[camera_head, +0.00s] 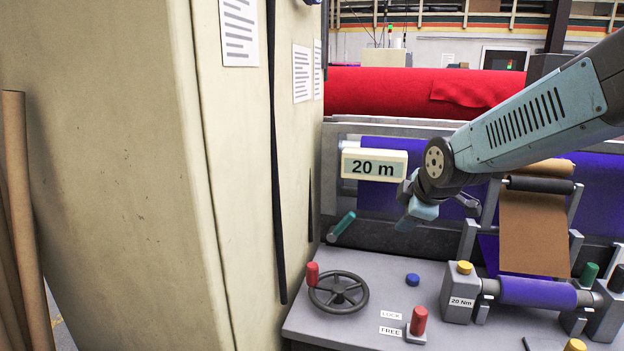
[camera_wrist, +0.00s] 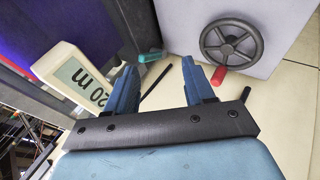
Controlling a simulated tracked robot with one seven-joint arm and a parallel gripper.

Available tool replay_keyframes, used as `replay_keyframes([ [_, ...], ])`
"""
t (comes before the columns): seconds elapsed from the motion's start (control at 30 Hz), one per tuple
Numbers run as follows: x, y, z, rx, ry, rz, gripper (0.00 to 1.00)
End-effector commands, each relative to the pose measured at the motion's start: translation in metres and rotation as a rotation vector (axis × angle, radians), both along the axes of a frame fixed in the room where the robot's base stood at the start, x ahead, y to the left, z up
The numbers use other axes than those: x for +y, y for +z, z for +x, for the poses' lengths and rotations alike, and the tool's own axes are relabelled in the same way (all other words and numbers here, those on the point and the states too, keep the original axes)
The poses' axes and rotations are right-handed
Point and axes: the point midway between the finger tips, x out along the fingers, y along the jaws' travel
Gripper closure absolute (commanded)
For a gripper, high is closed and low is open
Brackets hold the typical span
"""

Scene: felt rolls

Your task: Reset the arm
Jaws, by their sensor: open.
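My arm reaches in from the right in the head view, with my gripper (camera_head: 414,208) above the grey machine bench, in front of the purple felt. In the wrist view my gripper (camera_wrist: 163,80) shows two blue fingers set apart, with nothing between them. The display reading "20 m" (camera_head: 374,165) is just left of my wrist in the head view; it also shows left of the fingers in the wrist view (camera_wrist: 78,77). The handwheel (camera_head: 338,292) with its red knob (camera_head: 312,274) lies below and left of my gripper.
A tall beige cabinet (camera_head: 110,170) fills the left side. A teal-handled lever (camera_head: 341,227) sticks out near the cabinet. The bench holds a blue button (camera_head: 412,279), a red lever (camera_head: 418,321) by LOCK and FREE labels, and a purple roller (camera_head: 538,292). A red felt roll (camera_head: 400,92) lies behind.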

Motion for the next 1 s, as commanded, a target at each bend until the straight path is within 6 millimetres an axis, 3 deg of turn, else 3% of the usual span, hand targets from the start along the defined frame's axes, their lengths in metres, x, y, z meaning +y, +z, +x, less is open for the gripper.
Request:
replay_keyframes([
  [0.3,-0.026,0.035,-0.091,0.149,-0.537,0.361,0.47],
  [0.6,-0.03,0.048,-0.168,0.234,-0.999,0.598,0.47],
  [0.8,-0.029,0.049,-0.188,0.249,-1.128,0.652,0.47],
  [1.0,-0.029,0.049,-0.189,0.251,-1.139,0.657,0.47],
])
